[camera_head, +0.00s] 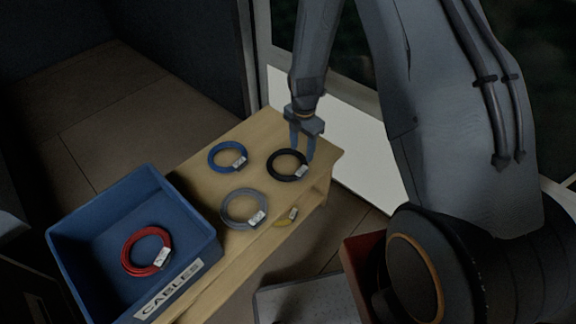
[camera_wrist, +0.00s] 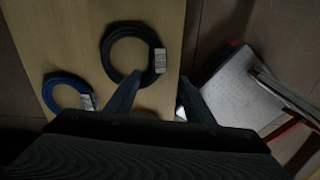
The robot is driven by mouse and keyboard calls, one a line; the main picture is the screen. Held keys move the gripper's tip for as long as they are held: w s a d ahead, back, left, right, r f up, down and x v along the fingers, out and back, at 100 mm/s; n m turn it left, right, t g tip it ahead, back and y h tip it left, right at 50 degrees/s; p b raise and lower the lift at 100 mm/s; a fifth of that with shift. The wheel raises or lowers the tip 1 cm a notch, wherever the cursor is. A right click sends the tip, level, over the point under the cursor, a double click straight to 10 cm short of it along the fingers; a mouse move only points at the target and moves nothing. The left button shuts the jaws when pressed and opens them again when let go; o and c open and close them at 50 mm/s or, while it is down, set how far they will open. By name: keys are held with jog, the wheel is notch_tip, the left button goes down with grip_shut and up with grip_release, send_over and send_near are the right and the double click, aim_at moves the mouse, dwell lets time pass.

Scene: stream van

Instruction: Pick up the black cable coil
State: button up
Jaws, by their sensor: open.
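The black cable coil (camera_head: 285,178) lies flat on the wooden bench, near its far right end, with a white tag on its right side. In the wrist view the black coil (camera_wrist: 108,62) lies beyond my fingertips, with its tag at its right. My gripper (camera_head: 302,150) is open and empty, just above the black coil's far right side. In the wrist view the gripper (camera_wrist: 155,98) has its left finger close to the coil's lower edge and its right finger over the bench's right edge. I cannot tell whether a finger touches the coil.
A blue crate (camera_head: 75,272) labelled CABLES holds a red coil (camera_head: 127,254). A white panel (camera_head: 350,150) stands behind the bench (camera_head: 190,185).

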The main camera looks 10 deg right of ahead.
aim_at(301, 170)
jog(key=f, duration=0.1)
jog(key=f+n, duration=0.2)
jog(key=shift+w+f, duration=0.3)
jog(key=shift+s+d+f+p, duration=0.1)
jog(key=shift+f+p, duration=0.2)
jog(key=shift+f, duration=1.5)
jog(key=shift+d+f+p, duration=0.1)
jog(key=shift+f+p, duration=0.15)
jog(key=shift+f, duration=1.55)
grip_shut()
